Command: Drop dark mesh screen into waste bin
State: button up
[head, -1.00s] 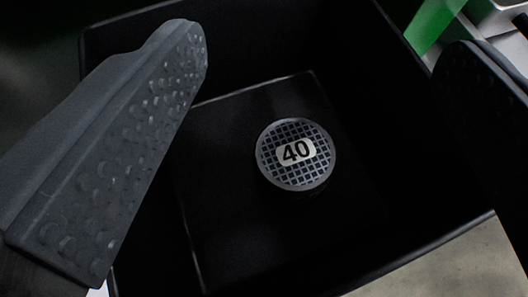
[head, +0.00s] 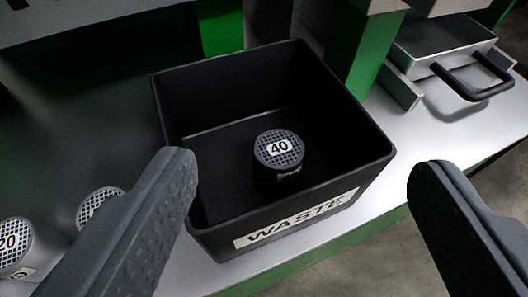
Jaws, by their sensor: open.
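The dark mesh screen (head: 279,151), a round dark cylinder with a grid top and a white "40" label, stands upright on the floor of the waste bin. The black square waste bin (head: 345,165) has a white "WASTE" label on its front wall. My gripper (head: 305,175) is open and empty. Its two fingers are wide apart, one in front of the bin's left side and one to the right of the bin. Nothing touches the screen except the bin.
Two other mesh screens stand at the lower left, one labelled "20" (head: 14,246) and one (head: 98,208) partly behind my left finger. A grey box with a black handle (head: 472,82) is at the upper right. Green posts (head: 366,55) stand behind the bin.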

jog(key=b, duration=0.2)
jog(key=shift+s+b, duration=0.35)
jog(key=shift+b, duration=0.05)
jog(key=b, duration=0.2)
jog(key=s+b, duration=0.1)
jog(key=b, duration=0.1)
jog(key=shift+s+a+r, duration=0.15)
jog(key=shift+a+r, duration=0.15)
jog(key=shift+a, duration=0.1)
jog(key=w+a+r+t, duration=0.1)
jog(key=a+r, duration=0.2)
jog(key=r, duration=1)
jog(key=a+r, duration=0.4)
jog(key=r, duration=0.8)
jog(key=s+a+r+y, duration=0.1)
jog(key=s+a+r, duration=0.3)
jog(key=r, duration=0.3)
jog(key=s+a+r+n+t+p, duration=0.1)
jog(key=s+a+r, duration=0.25)
jog(key=r, duration=0.35)
jog(key=s+a+r+y, duration=0.1)
jog(key=s+a+r, duration=0.3)
jog(key=r, duration=0.2)
notch_tip(320, 180, up, 14)
jog(key=p, duration=1.3)
jog(key=shift+w+d+f+p, duration=0.15)
jog(key=shift+w+f+p, duration=0.15)
jog(key=shift+w, duration=0.15)
